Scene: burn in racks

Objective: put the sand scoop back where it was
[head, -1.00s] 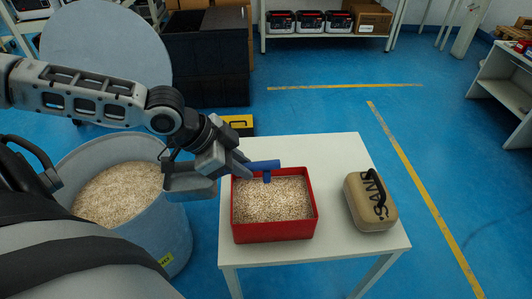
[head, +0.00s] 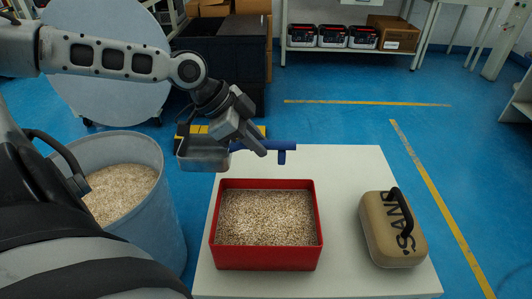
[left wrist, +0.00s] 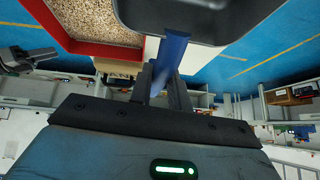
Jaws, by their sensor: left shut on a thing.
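The sand scoop has a grey metal pan (head: 203,153) and a blue handle (head: 282,147) with a short stub at its end. My left gripper (head: 258,146) is shut on the handle and holds the scoop level in the air, beyond the far left part of the red box (head: 265,258). The left wrist view shows the blue handle (left wrist: 172,52) between the fingers and the dark pan (left wrist: 190,22) at the top. The red box holds pale grainy sand (head: 267,216). A dark grey part at the left of the left wrist view looks like my right gripper (left wrist: 30,58); its jaws are unclear.
The box stands on a white table (head: 345,165). A tan case marked SAND (head: 390,240) stands at the table's right. A large blue-grey bin (head: 160,215) of sand stands at the left, with a round grey disc (head: 105,85) behind it.

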